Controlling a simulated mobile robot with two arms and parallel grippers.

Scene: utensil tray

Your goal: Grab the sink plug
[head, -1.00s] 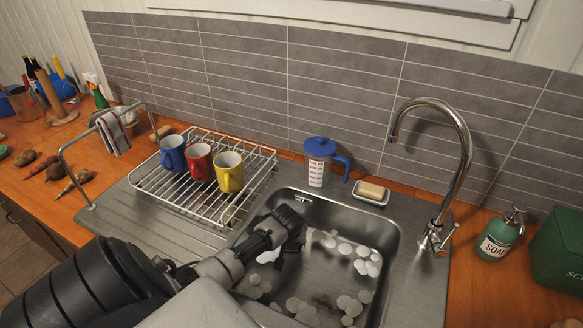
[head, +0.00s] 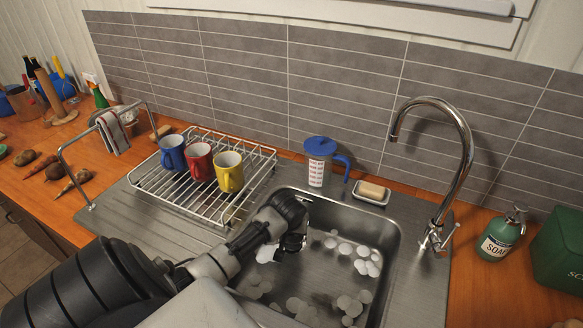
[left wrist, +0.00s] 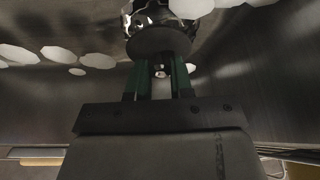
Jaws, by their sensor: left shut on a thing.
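My left gripper (left wrist: 161,85) shows in the left wrist view with its green-lined fingers shut on the sink plug. The sink plug (left wrist: 158,41) has a dark round disc with a shiny metal basket-like part beyond it. In the head view the left gripper (head: 291,244) is over the left part of the sink basin, pointing down; the plug is hard to make out there. The steel sink (head: 385,235) holds water with white foam patches. The drain cannot be made out. My right gripper is not in view.
A wire rack (head: 207,202) with blue, red and yellow mugs stands left of the basin. A blue-lidded jug (head: 317,165) and a soap dish (head: 371,193) sit behind it. The tap (head: 462,150) arches at the right, beside a green soap bottle (head: 502,235).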

